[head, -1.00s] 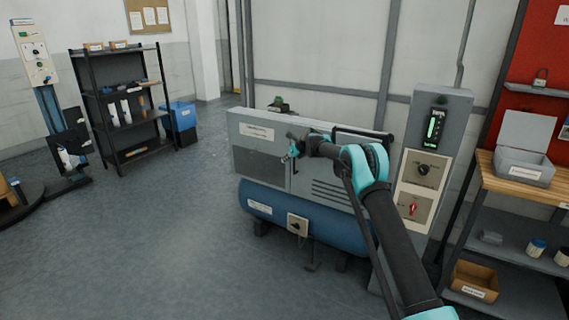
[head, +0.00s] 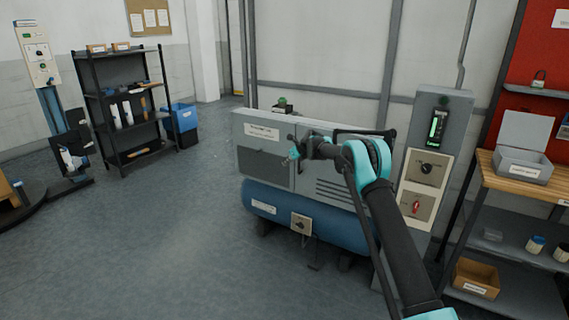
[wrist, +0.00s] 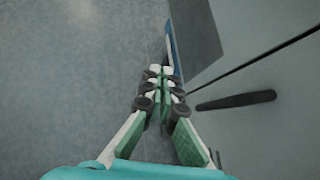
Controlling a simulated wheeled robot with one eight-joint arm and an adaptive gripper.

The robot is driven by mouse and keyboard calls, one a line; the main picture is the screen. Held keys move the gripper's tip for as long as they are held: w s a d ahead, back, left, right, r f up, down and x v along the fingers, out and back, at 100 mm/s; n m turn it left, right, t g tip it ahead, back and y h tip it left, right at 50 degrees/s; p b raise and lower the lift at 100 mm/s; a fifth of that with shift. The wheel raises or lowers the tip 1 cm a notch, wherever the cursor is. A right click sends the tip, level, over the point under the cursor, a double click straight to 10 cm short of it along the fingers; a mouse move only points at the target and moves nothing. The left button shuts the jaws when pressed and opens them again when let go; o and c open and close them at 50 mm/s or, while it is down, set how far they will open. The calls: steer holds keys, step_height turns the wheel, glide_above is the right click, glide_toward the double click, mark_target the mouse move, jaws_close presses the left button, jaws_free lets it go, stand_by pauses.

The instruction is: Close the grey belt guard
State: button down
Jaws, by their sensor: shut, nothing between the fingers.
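The grey belt guard appears to be part of the long grey housing (head: 310,147) on top of the blue tank; which panel is the guard, and how far it stands open, I cannot tell. The housing's front has a white label, a darker grey panel (head: 262,167) at left and slots at right. My gripper (head: 290,157) is in front of the housing's middle, and my arm hides part of its right side. In the wrist view my gripper (wrist: 161,72) has its fingers together and empty. A dark bar (wrist: 235,101) on a grey surface lies to their right, beside a dark seam.
A blue tank (head: 313,208) lies under the housing. A grey control cabinet (head: 443,108) stands at its right, then a wooden-topped bench (head: 483,165) with bins. A black shelf (head: 125,110) stands at back left. The floor (head: 170,230) at left is clear.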

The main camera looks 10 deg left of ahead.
steer(key=s+a+r, duration=0.1)
steer(key=s+r, duration=0.5)
steer(key=r, duration=0.1)
steer(key=s+d+r+n+h, duration=0.15)
steer(key=s+d+n, duration=0.25)
steer(key=s+d, duration=0.45)
steer(key=s+d+r+n+h, duration=0.15)
steer(key=s+d+n, duration=0.4)
steer(key=d, duration=0.65)
steer(key=s+d+r+n+h, duration=0.1)
steer(key=s+d+r+n, duration=0.15)
steer(key=s+d, duration=0.7)
steer(key=s+d+f+n+h, duration=0.1)
steer(key=s+d+f+n, duration=0.3)
steer(key=s, duration=0.6)
steer(key=s+d+f+n+h, duration=0.1)
steer(key=s+d+f+n, duration=0.3)
steer(key=s+d, duration=0.5)
steer(key=s+d+f+n+h, duration=0.1)
steer(key=s+d+f+n, duration=0.3)
steer(key=s, duration=0.9)
steer(key=d, duration=0.3)
steer(key=shift+s+n+g, duration=0.25)
steer(key=shift+n+g, duration=0.15)
